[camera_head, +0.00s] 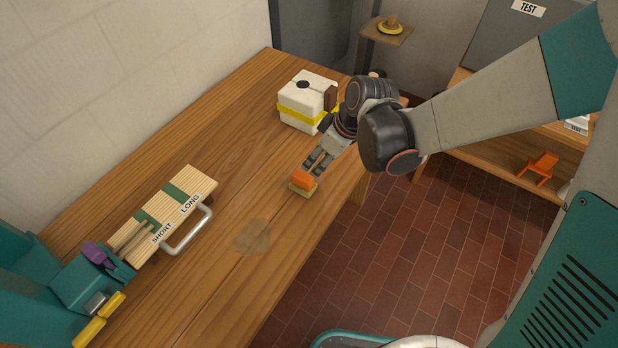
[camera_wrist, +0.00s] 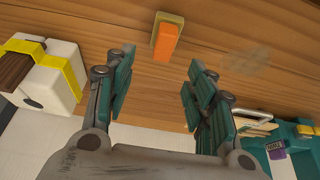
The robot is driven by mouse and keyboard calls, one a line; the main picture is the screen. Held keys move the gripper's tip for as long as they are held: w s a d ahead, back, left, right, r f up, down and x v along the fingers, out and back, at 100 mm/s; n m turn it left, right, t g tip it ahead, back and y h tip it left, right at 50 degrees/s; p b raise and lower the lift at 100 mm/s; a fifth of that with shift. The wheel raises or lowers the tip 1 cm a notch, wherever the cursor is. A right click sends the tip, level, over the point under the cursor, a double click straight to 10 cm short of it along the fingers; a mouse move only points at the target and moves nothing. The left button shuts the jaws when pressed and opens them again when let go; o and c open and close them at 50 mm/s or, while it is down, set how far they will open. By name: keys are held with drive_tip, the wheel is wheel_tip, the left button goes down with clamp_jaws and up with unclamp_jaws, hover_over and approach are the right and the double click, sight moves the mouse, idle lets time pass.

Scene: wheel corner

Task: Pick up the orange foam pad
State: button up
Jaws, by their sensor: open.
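The orange foam pad (camera_head: 302,179) is a small block lying on a yellowish base near the right edge of the wooden workbench. In the wrist view the orange pad (camera_wrist: 165,42) shows ahead of the fingers, roughly midway between them, with the yellowish piece (camera_wrist: 170,17) beneath or behind it. My gripper (camera_head: 317,165) is close beside the pad in the head view, at its upper right. In the wrist view my gripper (camera_wrist: 160,70) has its fingers wide apart with nothing between them. I cannot tell whether a fingertip touches the pad.
A white box with a yellow band (camera_head: 303,100) stands close behind my gripper. A slatted board marked SHORT and LONG (camera_head: 172,208) with a metal handle (camera_head: 190,230) lies to the left. A teal holder (camera_head: 85,283) with tools is at lower left. Bench (camera_head: 240,130) between is clear.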

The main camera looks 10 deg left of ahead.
sight(302, 176)
drive_tip(key=b+x, duration=0.2)
drive_tip(key=x, duration=0.5)
drive_tip(key=shift+a, duration=0.1)
drive_tip(key=b+x, duration=0.1)
drive_tip(key=x, duration=0.2)
drive_tip(key=b+x, duration=0.1)
drive_tip(key=x, duration=0.1)
drive_tip(key=shift+s+a+b, duration=0.2)
drive_tip(key=shift+a+b, duration=0.1)
clamp_jaws()
drive_tip(key=shift+r, duration=0.2)
wheel_tip(302, 176, up, 20)
drive_tip(key=p, duration=0.7)
drive_tip(key=shift+s, duration=0.15)
drive_tip(key=shift+f, duration=0.1)
